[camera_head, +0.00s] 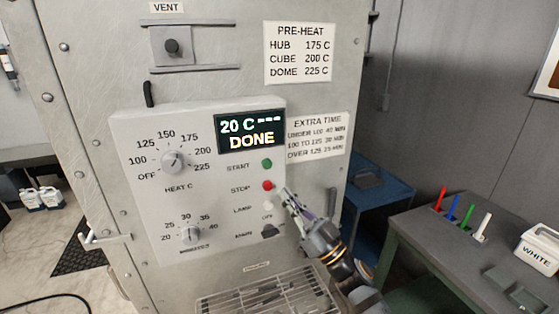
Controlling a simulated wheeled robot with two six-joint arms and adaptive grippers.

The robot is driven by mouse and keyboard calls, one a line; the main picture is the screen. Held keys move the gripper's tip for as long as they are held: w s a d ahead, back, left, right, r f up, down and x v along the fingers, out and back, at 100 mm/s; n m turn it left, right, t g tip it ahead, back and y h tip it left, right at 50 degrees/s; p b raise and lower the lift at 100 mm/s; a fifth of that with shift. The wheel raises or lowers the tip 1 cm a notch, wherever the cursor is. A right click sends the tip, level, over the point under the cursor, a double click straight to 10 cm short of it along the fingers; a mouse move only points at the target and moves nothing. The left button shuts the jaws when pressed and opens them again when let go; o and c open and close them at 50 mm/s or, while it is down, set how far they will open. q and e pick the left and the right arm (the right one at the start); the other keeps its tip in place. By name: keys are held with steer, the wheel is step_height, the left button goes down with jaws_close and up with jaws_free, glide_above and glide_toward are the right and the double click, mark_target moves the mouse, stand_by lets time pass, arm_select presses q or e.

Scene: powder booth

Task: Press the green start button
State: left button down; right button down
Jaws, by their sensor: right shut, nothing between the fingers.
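The green start button (267,163) is on the control panel (150,219), to the right of the word START. The red stop button (267,185) is just below it, and a pale lamp button (268,205) is below that. The display (250,132) reads "20 C ---" and "DONE". My right gripper (287,193) is shut and empty, its tips close to the right of the stop button and below and right of the start button. I cannot tell whether it touches the panel. My left gripper is not in view.
A heat dial (173,161), a minutes dial (190,235) and a main switch (269,231) share the panel. A wire rack (255,293) is below. A grey table (452,240) with coloured sticks and a white box (538,250) stands at right.

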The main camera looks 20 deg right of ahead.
mark_target(267, 164)
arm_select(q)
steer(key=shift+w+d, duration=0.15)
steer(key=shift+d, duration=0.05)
arm_select(e)
steer(key=shift+s+a+r+n+y, duration=0.25)
steer(key=shift+s+r+y, duration=0.1)
steer(key=shift+r, duration=0.25)
steer(key=shift+s+a+r+n+y, duration=0.1)
steer(key=shift+s+r+n+y, duration=0.2)
steer(key=shift+r, duration=0.25)
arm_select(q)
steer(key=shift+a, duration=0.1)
arm_select(e)
steer(key=shift+w, duration=0.15)
arm_select(q)
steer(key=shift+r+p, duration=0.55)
steer(key=shift+p, duration=0.05)
arm_select(e)
steer(key=shift+w, duration=4.4)
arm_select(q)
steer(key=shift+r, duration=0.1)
arm_select(e)
steer(key=shift+w, duration=0.15)
